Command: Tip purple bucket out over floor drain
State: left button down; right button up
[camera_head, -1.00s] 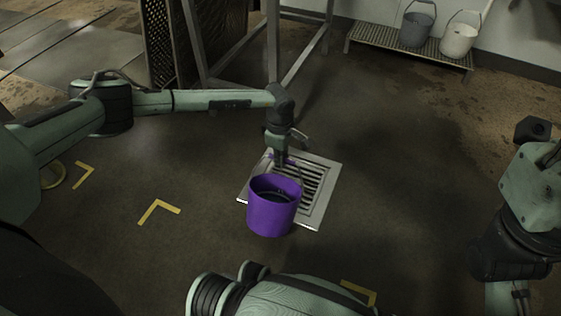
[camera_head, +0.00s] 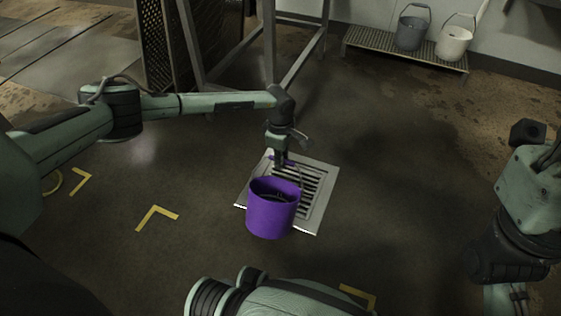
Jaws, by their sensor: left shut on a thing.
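The purple bucket (camera_head: 271,216) is in the middle of the head view, in front of the near left part of the metal floor drain (camera_head: 318,212). Its mouth faces up and something dark shows inside. Whether it is slightly tilted, I cannot tell. My left gripper (camera_head: 283,160) is above and behind the bucket, shut on the purple grip of its handle. The bucket appears to hang from it. The drain's slotted grate shows to the right of the bucket. My right gripper cannot be made out.
A grey bucket (camera_head: 411,33) and a white bucket (camera_head: 453,44) stand on a low slatted rack (camera_head: 396,52) at the back right. A metal frame (camera_head: 268,40) stands behind the drain. Yellow corner marks (camera_head: 157,216) lie on open floor at left.

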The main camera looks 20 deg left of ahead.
pick_arm(q)
jog(key=shift+w+f, duration=0.3)
jog(key=shift+w, duration=0.55)
jog(key=shift+w+f, duration=0.25)
jog(key=shift+w, duration=0.6)
